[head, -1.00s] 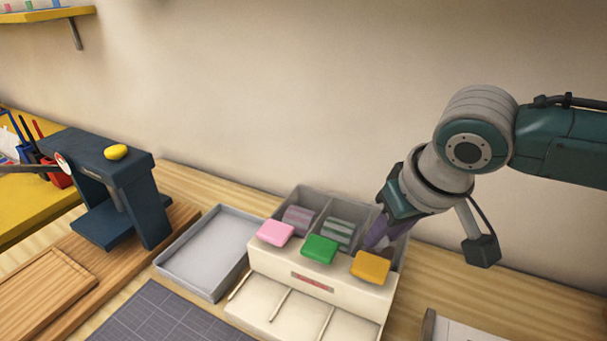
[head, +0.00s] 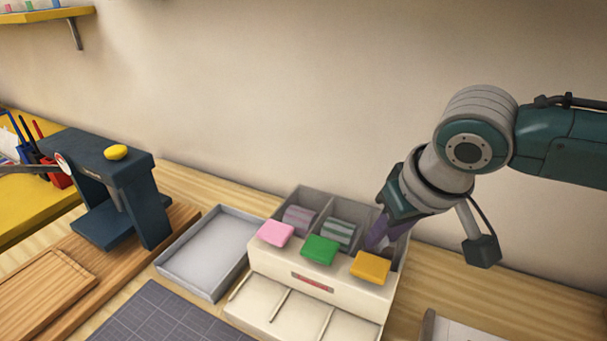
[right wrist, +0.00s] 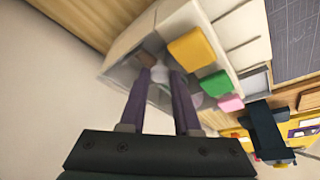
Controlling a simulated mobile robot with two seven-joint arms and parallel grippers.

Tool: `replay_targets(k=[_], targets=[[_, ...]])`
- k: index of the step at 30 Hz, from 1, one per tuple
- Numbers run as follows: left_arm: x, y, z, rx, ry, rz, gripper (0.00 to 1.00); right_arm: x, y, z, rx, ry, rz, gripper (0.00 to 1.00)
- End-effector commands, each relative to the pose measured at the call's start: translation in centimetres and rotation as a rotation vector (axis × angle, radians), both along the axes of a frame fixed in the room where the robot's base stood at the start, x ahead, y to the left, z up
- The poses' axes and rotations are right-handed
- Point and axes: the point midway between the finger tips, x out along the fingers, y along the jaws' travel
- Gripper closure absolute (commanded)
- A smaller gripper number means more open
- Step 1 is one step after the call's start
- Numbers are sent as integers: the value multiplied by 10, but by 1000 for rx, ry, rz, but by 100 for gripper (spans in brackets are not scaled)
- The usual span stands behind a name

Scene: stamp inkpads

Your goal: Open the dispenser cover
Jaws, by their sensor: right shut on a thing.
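The cream dispenser (head: 270,262) stands on the table with a pink button (head: 276,233), a green button (head: 320,249) and a yellow button (head: 370,267) along its front edge. Behind them are three grey-walled compartments; striped stacks show in the left (head: 298,219) and middle (head: 337,233) ones. My right gripper (head: 376,240) reaches down into the right compartment, behind the yellow button. In the right wrist view its purple fingers stand apart, shut on a small pale thing (right wrist: 159,75) that I cannot identify. I cannot make out a separate cover. My left gripper is out of view.
A grey empty tray (head: 212,250) lies left of the dispenser. A dark blue press (head: 110,165) with a yellow piece (head: 116,152) on top stands on a wooden board (head: 55,281) further left. A dark grid mat (head: 160,318) lies in front. The wall is close behind.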

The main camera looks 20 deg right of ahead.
Motion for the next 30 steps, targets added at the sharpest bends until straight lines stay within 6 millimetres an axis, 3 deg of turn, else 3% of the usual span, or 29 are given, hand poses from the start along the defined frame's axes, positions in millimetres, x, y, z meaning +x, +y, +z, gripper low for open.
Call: replay_targets(k=[16,27,30], targets=[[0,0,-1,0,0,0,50,2,2,0,1,-1,-1,100],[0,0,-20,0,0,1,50,54,45,-3,4,-3,-3,100],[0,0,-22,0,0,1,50,61,51,-2,1,0,-2,100]])
